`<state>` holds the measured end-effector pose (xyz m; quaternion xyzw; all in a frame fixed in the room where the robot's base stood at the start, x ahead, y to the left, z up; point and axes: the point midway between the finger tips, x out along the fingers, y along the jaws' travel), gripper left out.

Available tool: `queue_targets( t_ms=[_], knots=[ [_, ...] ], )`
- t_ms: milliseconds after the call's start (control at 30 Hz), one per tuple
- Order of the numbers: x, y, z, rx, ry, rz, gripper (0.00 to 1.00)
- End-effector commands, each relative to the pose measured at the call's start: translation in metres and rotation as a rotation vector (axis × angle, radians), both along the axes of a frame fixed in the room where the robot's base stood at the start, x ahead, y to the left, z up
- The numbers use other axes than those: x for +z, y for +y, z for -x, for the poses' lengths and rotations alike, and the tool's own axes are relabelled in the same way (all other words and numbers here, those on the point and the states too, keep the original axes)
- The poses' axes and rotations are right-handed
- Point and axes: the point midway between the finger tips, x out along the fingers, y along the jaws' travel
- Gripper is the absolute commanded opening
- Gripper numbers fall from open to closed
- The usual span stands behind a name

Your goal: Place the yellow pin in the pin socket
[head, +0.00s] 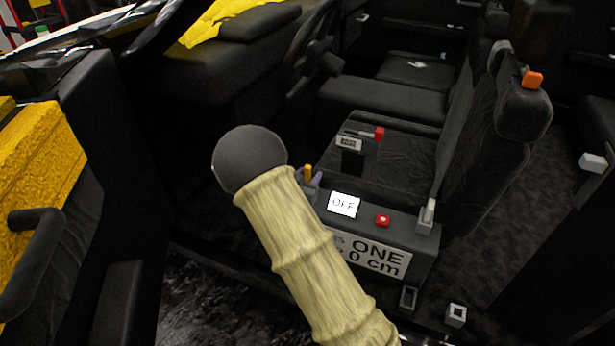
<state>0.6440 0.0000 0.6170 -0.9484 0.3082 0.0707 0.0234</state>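A small yellow-orange pin (308,172) stands upright at the left end of the dark box on the car floor, just right of my arm. A small blue-grey shape touches its lower part; it may be part of my gripper, but I cannot be sure. My pale, ridged arm with a dark grey round end crosses the middle of the view and covers the area left of the pin. A small light-rimmed square socket (456,315) sits at the lower right; I cannot tell if it is the pin socket. Whether my gripper is open or shut does not show.
The black seat (490,150) and an orange block (532,80) are at right.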

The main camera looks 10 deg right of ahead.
Motion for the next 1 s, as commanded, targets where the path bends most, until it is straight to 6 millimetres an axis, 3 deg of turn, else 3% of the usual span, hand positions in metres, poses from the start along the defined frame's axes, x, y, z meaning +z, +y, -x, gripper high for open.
queue_targets(
  t_ms=[367,1000],
  knots=[
    [0.005,0.004,0.004,0.001,0.001,0.000,0.39],
    [0.021,0.067,0.091,0.001,0.001,-0.001,0.39]
  ],
)
